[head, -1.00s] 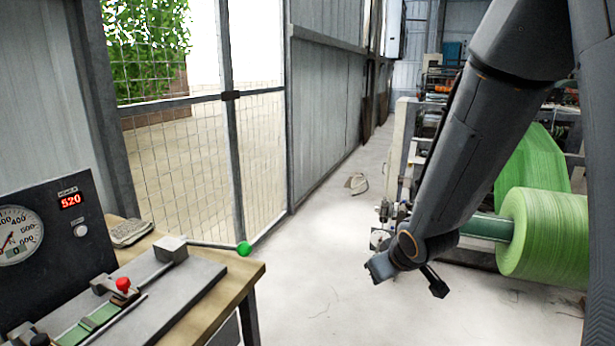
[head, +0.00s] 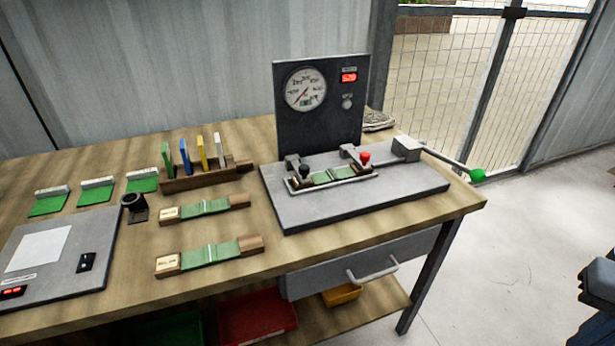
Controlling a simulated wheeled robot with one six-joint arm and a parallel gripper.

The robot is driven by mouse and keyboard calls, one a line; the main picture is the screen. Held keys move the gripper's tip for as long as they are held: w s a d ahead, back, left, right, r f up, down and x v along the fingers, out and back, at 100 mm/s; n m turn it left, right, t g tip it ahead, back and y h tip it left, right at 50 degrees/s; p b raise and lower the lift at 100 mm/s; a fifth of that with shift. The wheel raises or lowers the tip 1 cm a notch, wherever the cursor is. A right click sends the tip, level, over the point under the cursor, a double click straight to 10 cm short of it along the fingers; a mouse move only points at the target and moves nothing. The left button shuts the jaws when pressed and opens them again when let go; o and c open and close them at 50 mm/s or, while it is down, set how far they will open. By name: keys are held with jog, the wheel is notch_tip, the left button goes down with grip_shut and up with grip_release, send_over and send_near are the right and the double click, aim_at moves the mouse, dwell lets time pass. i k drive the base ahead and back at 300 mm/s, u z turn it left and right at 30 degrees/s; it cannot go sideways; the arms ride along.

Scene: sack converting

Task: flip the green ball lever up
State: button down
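The green ball (head: 477,175) is on the end of a thin grey lever (head: 446,160). The lever comes out of a grey block (head: 406,148) at the right end of a grey plate fixture (head: 300,212) on the wooden bench. It slopes slightly down to the right, and the ball hangs just past the bench's right edge. My gripper is not clearly in view; only a dark part of my arm shows at the right edge, apart from the lever.
A black gauge panel (head: 320,110) with a red display stands behind the fixture. A red knob (head: 364,158) and a black knob (head: 304,171) sit on it. Green strips, a slotted rack (head: 206,178) and a grey scale (head: 62,255) lie left. The floor (head: 500,270) right of the bench is clear.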

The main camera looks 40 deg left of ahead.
aim_at(477, 175)
jog(key=u, duration=0.6)
